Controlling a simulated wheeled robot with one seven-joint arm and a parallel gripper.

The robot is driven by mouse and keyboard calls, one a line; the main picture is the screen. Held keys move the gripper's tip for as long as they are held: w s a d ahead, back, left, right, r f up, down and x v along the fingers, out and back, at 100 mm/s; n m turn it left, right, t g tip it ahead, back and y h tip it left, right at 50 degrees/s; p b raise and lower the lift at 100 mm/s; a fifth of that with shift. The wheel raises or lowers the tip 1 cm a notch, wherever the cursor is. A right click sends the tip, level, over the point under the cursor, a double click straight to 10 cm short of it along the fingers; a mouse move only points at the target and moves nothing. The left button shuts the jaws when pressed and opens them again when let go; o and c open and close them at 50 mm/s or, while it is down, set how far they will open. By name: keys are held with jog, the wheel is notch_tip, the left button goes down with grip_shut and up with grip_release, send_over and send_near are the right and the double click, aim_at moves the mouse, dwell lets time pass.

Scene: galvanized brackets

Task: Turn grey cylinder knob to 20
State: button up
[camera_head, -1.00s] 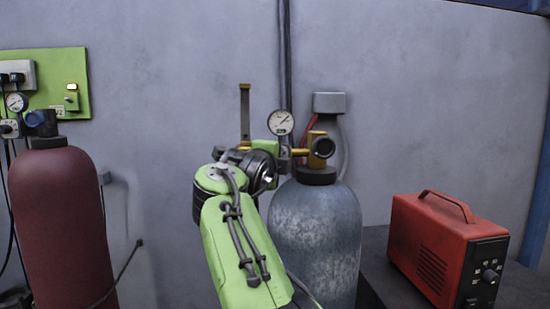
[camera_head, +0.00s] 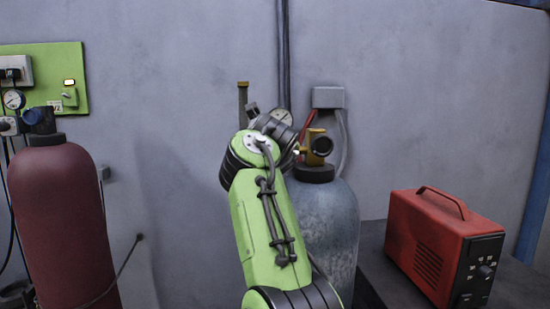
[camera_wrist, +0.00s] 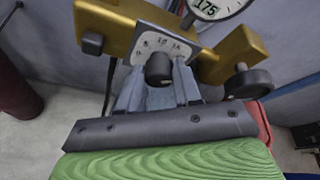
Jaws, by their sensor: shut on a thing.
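The grey cylinder (camera_head: 325,235) stands against the wall in the head view, with a brass regulator (camera_head: 318,146) on top. In the wrist view the brass regulator body (camera_wrist: 112,28) carries a pale dial plate (camera_wrist: 178,48) with small marks, too unclear to read surely. A dark round knob (camera_wrist: 158,68) sticks out from that plate. My gripper (camera_wrist: 159,80) is shut on the knob, one finger on each side. Which number the knob points to cannot be told. In the head view my wrist hides the gripper and knob.
A round gauge (camera_wrist: 214,6) showing 175 sits above the dial plate, and a black side knob (camera_wrist: 248,82) lies to its right. A dark red cylinder (camera_head: 58,215) stands at left. A red machine (camera_head: 440,245) sits on a dark bench at right.

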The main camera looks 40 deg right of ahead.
jog(key=shift+f+m+y, duration=0.15)
jog(key=shift+m+y, duration=0.15)
dwell(0.5)
jog(key=o, duration=1)
jog(key=shift+o, duration=0.2)
jog(key=v, duration=1.5)
jog(key=shift+s+p, duration=0.4)
jog(key=shift+p, duration=0.05)
